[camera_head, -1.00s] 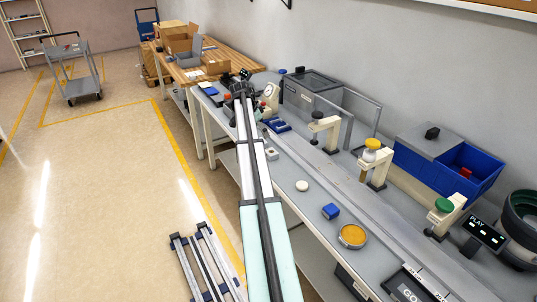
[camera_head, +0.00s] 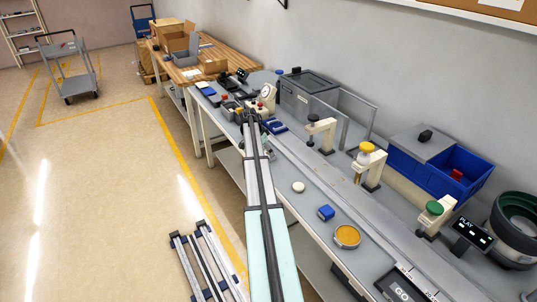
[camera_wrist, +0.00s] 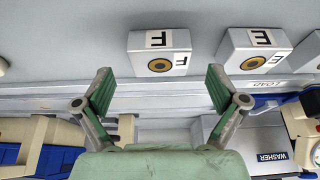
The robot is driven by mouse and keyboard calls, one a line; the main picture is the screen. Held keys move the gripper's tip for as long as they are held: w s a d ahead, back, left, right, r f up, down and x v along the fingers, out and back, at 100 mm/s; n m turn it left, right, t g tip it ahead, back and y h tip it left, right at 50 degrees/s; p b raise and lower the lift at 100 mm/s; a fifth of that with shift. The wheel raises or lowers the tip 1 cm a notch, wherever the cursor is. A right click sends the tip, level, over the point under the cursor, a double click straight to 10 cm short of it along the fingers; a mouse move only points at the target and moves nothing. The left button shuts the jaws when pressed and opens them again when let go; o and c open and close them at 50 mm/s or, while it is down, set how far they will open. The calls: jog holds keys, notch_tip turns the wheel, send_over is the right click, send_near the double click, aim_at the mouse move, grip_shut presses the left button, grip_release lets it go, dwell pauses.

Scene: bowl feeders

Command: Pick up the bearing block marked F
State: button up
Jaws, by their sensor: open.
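In the wrist view the bearing block marked F (camera_wrist: 160,65) is a light grey block with an orange and black round bore and F labels. It stands just beyond my gripper (camera_wrist: 160,92), roughly centred between the two green fingertips. The fingers are wide apart with nothing between them, and the block is not gripped. Beside it on the right stands a similar block marked E (camera_wrist: 252,65). In the head view the far end of my arm covers this area, and the block's letter cannot be read there.

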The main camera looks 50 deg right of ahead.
jog(key=shift+x, duration=1.05)
jog(key=shift+r, duration=0.1)
jog(key=c, duration=1.4)
jog(key=shift+c, duration=0.2)
